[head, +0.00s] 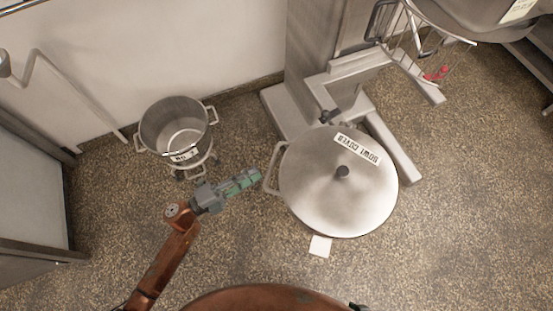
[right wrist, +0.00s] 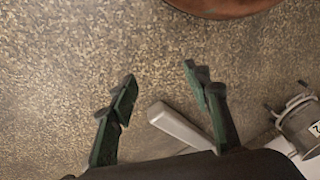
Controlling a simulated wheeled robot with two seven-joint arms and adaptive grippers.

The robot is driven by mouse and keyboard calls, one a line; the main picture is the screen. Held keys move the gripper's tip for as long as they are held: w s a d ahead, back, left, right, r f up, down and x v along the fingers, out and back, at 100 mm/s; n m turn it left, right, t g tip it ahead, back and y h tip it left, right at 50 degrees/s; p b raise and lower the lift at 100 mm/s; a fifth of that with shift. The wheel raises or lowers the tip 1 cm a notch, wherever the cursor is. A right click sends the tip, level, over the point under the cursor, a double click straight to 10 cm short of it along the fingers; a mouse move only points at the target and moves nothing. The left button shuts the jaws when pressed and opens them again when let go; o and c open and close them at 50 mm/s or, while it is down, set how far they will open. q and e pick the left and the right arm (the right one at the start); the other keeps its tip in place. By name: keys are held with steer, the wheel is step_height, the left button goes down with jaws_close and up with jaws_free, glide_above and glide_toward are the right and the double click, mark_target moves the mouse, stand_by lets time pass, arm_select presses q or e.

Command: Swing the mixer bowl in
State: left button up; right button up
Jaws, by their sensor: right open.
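The mixer bowl (head: 318,229) stands out in front of the mixer column (head: 313,50), under a round steel lid with a black knob and a "BOWL COVER" label (head: 358,148). The lid hides the bowl's inside. A loop handle (head: 270,170) sticks out on the bowl's left side. My left gripper (head: 244,181) is just left of this handle, pointing at it with a small apparent gap. Its green fingers look close together, and whether they are open is unclear. My right gripper (right wrist: 158,85) is open and empty above the floor in the right wrist view.
A second steel bowl (head: 172,112) with a number label stands on a wheeled dolly at left. The mixer's feet (head: 396,153) reach along the floor beside the bowl. A white paper (head: 320,246) lies in front. A wire guard (head: 405,30) hangs at top right. Speckled floor at right is clear.

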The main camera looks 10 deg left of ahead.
mark_target(272, 164)
arm_select(q)
steer(key=b+x, duration=0.2)
steer(key=x, duration=0.5)
steer(key=shift+w+d, duration=0.15)
steer(key=shift+d, duration=0.05)
arm_select(e)
steer(key=shift+t+y, duration=0.4)
steer(key=shift+t, duration=0.5)
steer(key=w+a+f, duration=0.2)
steer(key=w+f, duration=0.1)
steer(key=shift+w+a+f, duration=0.2)
steer(key=shift+a+f, duration=0.05)
steer(key=shift+a, duration=0.05)
arm_select(q)
steer(key=shift+c, duration=0.3)
jaws_close()
